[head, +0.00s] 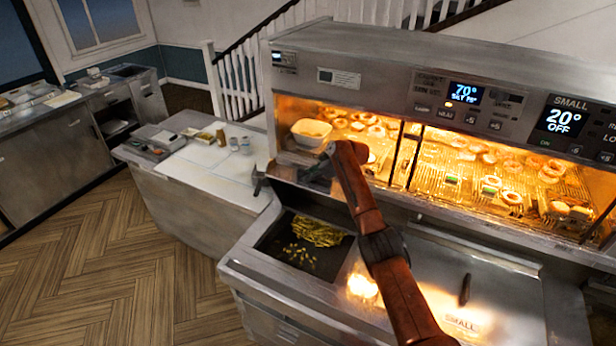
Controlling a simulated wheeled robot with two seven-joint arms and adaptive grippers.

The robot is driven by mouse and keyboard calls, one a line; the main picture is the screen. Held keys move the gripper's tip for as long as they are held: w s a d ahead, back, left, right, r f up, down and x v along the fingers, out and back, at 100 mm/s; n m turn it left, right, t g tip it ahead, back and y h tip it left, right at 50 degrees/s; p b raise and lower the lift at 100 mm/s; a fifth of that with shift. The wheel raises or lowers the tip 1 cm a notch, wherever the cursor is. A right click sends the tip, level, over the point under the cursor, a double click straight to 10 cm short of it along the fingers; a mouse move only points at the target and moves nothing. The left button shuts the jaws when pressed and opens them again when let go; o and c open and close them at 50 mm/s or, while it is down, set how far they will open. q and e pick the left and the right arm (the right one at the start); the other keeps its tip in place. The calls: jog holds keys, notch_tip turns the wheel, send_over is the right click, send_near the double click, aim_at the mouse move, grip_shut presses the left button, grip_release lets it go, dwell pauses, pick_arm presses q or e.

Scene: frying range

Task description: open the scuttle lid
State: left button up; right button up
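A flat steel lid (505,299) with a dark handle (465,289) and the word SMALL lies on the counter at the lower right; I take it to be the scuttle lid. It looks closed. My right arm crosses in front of its left side. My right gripper (305,172) is far to the upper left of the handle, by the left end of the heated cabinet. It is dark and small against the steel, and I cannot make out its finger opening. It does not touch the lid. My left gripper is out of view.
An open bin (275,240) with fries lies left of the lid. The lit heated cabinet (440,65) with food rises behind it. A white worktop (195,175) with small containers stands at left. The wooden floor (110,265) is clear.

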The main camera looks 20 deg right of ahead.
jog(key=shift+s+f, duration=0.15)
jog(key=shift+f, duration=0.15)
jog(key=shift+s, duration=0.1)
jog(key=shift+s+d+r, duration=0.3)
jog(key=shift+d+r, duration=0.1)
jog(key=shift+r, duration=0.05)
jog(key=v, duration=1)
jog(key=shift+s+a+r, duration=0.15)
jog(key=shift+r, duration=0.4)
